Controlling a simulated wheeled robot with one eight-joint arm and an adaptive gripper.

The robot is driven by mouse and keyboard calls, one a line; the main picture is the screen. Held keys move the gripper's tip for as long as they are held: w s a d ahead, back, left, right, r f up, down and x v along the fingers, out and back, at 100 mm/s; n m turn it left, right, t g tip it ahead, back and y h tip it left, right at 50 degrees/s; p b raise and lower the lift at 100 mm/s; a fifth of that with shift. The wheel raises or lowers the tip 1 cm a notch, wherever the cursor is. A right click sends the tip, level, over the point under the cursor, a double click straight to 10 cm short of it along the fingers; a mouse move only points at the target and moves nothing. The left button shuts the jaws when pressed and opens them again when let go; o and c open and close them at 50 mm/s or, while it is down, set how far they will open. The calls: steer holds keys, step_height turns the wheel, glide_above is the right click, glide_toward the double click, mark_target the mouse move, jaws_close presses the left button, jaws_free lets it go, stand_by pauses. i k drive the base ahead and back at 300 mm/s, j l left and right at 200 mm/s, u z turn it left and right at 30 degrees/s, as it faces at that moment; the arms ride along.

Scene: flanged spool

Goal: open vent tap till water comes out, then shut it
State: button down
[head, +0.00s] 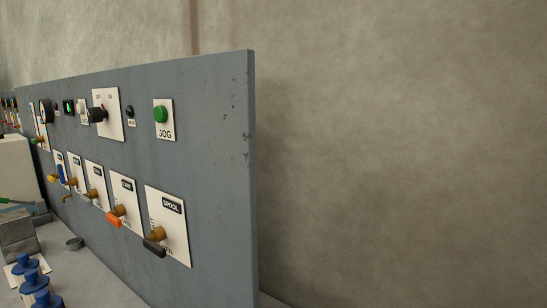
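A row of brass taps on white plates runs along the lower part of a grey upright panel (215,120). The nearest tap (155,240) has a black handle, and its plate reads SPOOL. The one to its left (117,214) has an orange handle. No water shows. My gripper is not in view.
A green JOG button (161,114), a black rotary switch (98,114) and a gauge (46,111) sit higher on the panel. A small round grey cup (74,243) stands at its foot. Several blue pieces (33,280) stand at bottom left. The right side is bare wall.

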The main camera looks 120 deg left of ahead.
mark_target(51, 178)
steer(key=k+l+u, duration=0.1)
steer(key=u, duration=0.45)
steer(key=k+l+u, duration=0.1)
steer(key=u, duration=0.45)
steer(key=k+u, duration=0.2)
steer(key=u, duration=0.35)
steer(key=k+u, duration=0.1)
steer(key=u, duration=0.45)
steer(key=k+j+u, duration=0.1)
steer(key=u, duration=0.45)
steer(key=k+j+u, duration=0.15)
steer(key=u, duration=0.4)
steer(key=j+u, duration=0.2)
steer(key=u, duration=0.35)
steer(key=k+j+u, duration=0.1)
steer(key=u, duration=0.45)
steer(key=i+j+u, duration=0.45)
steer(key=l, duration=0.1)
